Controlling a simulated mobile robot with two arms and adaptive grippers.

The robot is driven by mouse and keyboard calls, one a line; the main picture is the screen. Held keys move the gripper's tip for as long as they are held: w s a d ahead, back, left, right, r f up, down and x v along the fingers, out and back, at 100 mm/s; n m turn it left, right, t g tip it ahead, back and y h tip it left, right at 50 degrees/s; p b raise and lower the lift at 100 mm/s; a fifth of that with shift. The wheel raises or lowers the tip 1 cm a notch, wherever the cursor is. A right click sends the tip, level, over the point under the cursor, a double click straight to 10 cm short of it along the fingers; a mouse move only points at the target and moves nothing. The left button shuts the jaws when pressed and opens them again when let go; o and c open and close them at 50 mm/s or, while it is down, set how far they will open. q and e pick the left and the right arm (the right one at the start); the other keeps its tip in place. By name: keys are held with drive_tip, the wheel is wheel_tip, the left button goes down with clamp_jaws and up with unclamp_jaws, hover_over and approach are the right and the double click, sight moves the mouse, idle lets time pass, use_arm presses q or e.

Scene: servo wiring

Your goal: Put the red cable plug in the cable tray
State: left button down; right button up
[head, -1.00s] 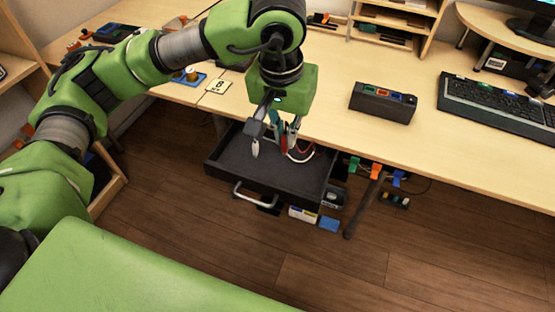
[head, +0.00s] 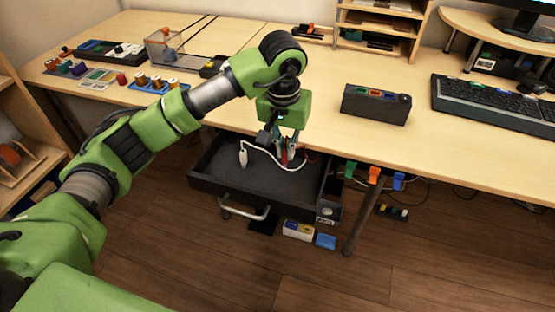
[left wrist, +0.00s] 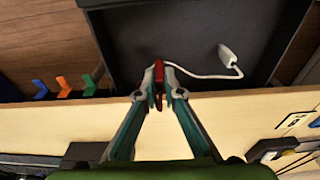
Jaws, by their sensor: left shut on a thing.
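The red cable plug (head: 284,157) is pinched between the fingertips of my left gripper (head: 288,152), which is shut on it. The left wrist view also shows the red plug (left wrist: 158,74) between the fingertips. A dark, open, drawer-like tray (head: 222,177) with a metal handle sticks out under the desk edge; I take it as the cable tray. My gripper is over its back right part. Whether the plug touches the tray floor cannot be told. A white cable runs from near the fingertips to a white connector (head: 243,158) over the tray's left part.
Green, orange (head: 374,175) and blue hooks hang under the desk edge right of the tray. A black box (head: 376,104) with coloured sockets and a keyboard (head: 497,104) stand on the desk. The tray's front floor looks clear.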

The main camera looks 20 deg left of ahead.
use_arm(q)
drive_tip(key=f, duration=0.1)
drive_tip(key=w+a+f, duration=0.1)
drive_tip(key=a+f, duration=0.1)
drive_tip(key=shift+w+a+f, duration=0.15)
drive_tip(key=shift+w+f, duration=0.05)
drive_tip(key=shift+w, duration=0.2)
wheel_tip(320, 180, down, 3)
drive_tip(key=shift+w+a+f, duration=0.1)
drive_tip(key=shift+f, duration=0.05)
use_arm(e)
drive_tip(key=shift+w+r, duration=0.4)
drive_tip(key=shift+r, duration=0.05)
use_arm(q)
drive_tip(key=shift+f, duration=0.2)
use_arm(e)
drive_tip(key=shift+r, duration=0.1)
use_arm(q)
drive_tip(key=c, duration=2.2)
unclamp_jaws()
drive_tip(key=shift+o, duration=0.2)
use_arm(e)
drive_tip(key=shift+w+r, duration=0.3)
drive_tip(key=shift+w, duration=0.05)
use_arm(q)
drive_tip(key=shift+r, duration=0.15)
use_arm(e)
drive_tip(key=shift+s, duration=0.15)
